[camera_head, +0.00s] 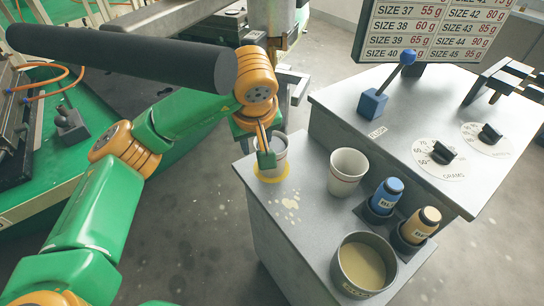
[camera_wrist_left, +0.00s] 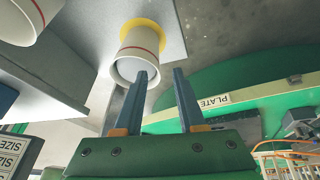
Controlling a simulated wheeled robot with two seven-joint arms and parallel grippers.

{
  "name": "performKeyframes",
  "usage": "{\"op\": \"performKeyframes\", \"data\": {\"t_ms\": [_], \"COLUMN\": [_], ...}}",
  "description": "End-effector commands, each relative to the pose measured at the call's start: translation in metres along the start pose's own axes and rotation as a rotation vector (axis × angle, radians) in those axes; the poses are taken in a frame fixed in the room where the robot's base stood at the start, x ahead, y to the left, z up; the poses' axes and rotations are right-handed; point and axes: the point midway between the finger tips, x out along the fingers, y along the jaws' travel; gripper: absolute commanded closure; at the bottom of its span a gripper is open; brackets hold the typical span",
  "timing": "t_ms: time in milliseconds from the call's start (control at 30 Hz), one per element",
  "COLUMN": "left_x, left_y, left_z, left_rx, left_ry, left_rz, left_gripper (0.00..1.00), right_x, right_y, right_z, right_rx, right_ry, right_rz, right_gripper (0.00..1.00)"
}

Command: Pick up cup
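A white cup (camera_head: 280,152) stands upright on a yellow ring at the cart's left corner, partly hidden by my left gripper (camera_head: 265,148). In the left wrist view this cup (camera_wrist_left: 137,50) shows a red stripe and an open mouth. There my left gripper (camera_wrist_left: 161,73) has its two fingers apart. One fingertip overlaps the cup's mouth and the other is beside the cup. I cannot tell whether either touches it. A second white cup (camera_head: 347,172) stands to the right, also at the left wrist view's upper left (camera_wrist_left: 28,18). My right gripper is not in view.
A metal bowl (camera_head: 363,265) of tan liquid sits at the front of the cart top (camera_head: 300,222). Blue (camera_head: 386,196) and yellow (camera_head: 420,225) bottles stand in holders. A raised panel with dials (camera_head: 442,153) and a lever (camera_head: 385,88) is behind. Pale spots mark the cart top.

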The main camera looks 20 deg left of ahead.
Motion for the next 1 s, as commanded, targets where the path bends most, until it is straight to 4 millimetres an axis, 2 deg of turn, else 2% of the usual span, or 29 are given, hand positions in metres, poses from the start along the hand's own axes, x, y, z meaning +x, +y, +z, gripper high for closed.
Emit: {"op": "performKeyframes", "data": {"t_ms": [167,300,400,633,667,700,800,1000], "left_x": [0.009,0.040,0.054,0.057,0.057,0.057,0.057,0.057], "left_y": [0.003,0.002,0.002,0.003,0.003,0.003,0.003,0.003], "left_z": [-0.014,-0.013,-0.013,-0.013,-0.013,-0.013,-0.013,-0.013], "left_rx": [0.000,0.003,0.003,0.005,0.005,0.005,0.005,0.004], "left_ry": [-0.006,-0.007,-0.006,-0.003,-0.003,-0.003,-0.003,-0.003], "left_rz": [-0.004,-0.005,-0.003,-0.001,-0.001,-0.001,0.000,0.000], "left_gripper": [0.61,0.61,0.61,0.61,0.66,0.77,1.00,1.00], "right_x": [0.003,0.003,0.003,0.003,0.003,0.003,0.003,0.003], "right_y": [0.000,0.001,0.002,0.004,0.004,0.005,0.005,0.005], "right_z": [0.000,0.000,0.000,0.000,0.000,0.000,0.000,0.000], "right_rx": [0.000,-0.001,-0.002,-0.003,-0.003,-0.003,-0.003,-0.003], "right_ry": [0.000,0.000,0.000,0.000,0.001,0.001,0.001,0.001], "right_rz": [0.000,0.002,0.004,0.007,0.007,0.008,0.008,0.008], "right_gripper": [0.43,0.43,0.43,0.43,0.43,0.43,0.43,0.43]}}
